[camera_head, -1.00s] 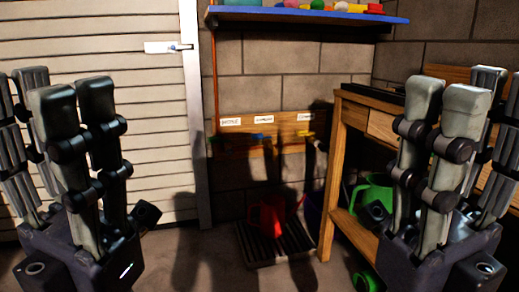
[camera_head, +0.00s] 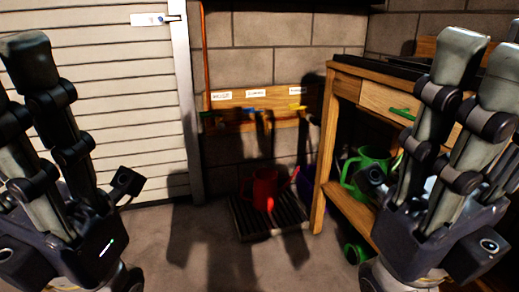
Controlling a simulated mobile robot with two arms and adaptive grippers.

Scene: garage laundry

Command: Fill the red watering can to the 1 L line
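The red watering can (camera_head: 264,190) stands upright on a dark slatted grate (camera_head: 284,231) by the back wall. Its water level and 1 L line cannot be made out. Above it, a wooden board (camera_head: 234,126) carries taps, including a blue-handled one (camera_head: 251,111) and a yellow-handled one (camera_head: 298,106). White labels (camera_head: 256,94) sit over them, too small to read. My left gripper (camera_head: 20,70) is raised at the left edge, partly cropped, open and empty. My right gripper (camera_head: 482,65) is raised at the right, open and empty. Both are well in front of the can.
A wooden workbench (camera_head: 318,205) stands at the right, close to the grate. A green watering can (camera_head: 352,178) is on its lower shelf. A green object (camera_head: 352,252) lies on the floor below. A purple container (camera_head: 306,181) is partly hidden behind the bench leg. The floor before the grate is clear.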

